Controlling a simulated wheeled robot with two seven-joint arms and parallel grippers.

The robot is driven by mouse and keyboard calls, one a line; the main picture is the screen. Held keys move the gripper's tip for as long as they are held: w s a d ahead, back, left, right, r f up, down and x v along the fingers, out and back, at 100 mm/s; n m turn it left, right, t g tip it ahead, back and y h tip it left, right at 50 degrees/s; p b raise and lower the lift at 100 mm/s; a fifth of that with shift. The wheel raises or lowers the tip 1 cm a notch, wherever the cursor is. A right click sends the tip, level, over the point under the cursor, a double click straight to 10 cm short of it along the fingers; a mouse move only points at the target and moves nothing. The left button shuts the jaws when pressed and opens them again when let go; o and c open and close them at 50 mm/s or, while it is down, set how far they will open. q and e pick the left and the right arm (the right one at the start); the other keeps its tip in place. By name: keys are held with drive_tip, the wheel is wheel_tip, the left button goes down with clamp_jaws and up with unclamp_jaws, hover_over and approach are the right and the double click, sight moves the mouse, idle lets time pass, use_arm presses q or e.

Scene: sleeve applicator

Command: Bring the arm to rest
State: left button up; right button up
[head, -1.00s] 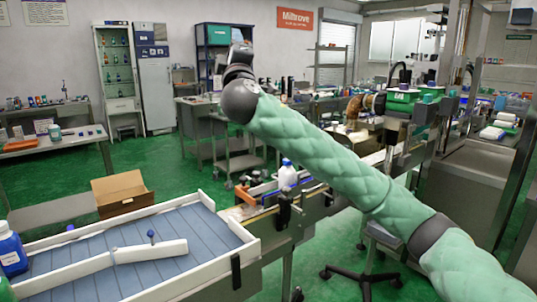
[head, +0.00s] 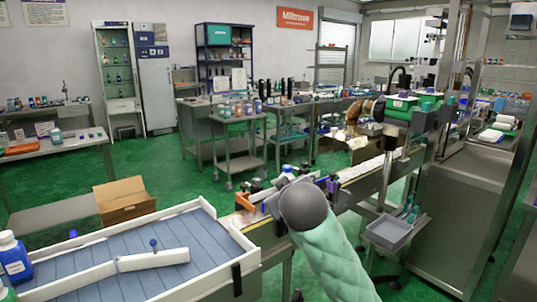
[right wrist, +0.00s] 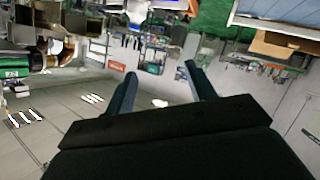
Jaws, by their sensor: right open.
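My right arm, in a green quilted sleeve, comes in from the bottom of the head view. Its grey rounded wrist (head: 303,205) stands in front of the conveyor line, and the gripper there is mostly hidden behind it. In the right wrist view my right gripper (right wrist: 160,84) shows two dark fingers spread apart with nothing between them. That view is tilted and looks out over the room. My left gripper is in neither view.
The conveyor (head: 362,182) runs behind the wrist, with a small grey bin (head: 396,233) at its side. A white-walled feed tray (head: 95,270) with a blue bottle (head: 14,258) is at lower left. An open cardboard box (head: 124,201) stands behind it. Green floor is clear further back.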

drive_tip(key=s+d+f+m+g+p, duration=0.1)
drive_tip(key=s+d+f+g, duration=0.15)
drive_tip(key=s+f, duration=0.5)
drive_tip(key=s+d+f+m+g+p, duration=0.2)
drive_tip(key=s+d+f, duration=0.25)
drive_tip(key=f, duration=0.65)
drive_tip(key=s+d+f+m+g+p, duration=0.1)
drive_tip(key=s+d+f+g, duration=0.15)
drive_tip(key=s+f, duration=0.55)
use_arm(q)
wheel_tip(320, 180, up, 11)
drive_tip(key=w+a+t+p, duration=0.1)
drive_tip(key=p, duration=0.1)
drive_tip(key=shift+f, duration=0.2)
use_arm(e)
drive_tip(key=s+f+g, duration=0.2)
drive_tip(key=s+f, duration=0.6)
drive_tip(key=s, duration=0.3)
drive_tip(key=s+f+g, duration=0.2)
drive_tip(key=s+f, duration=0.5)
drive_tip(key=s, duration=0.4)
drive_tip(key=shift+d+f+m+g, duration=0.3)
drive_tip(key=shift+d+f+m, duration=0.05)
drive_tip(key=shift+d+m, duration=0.05)
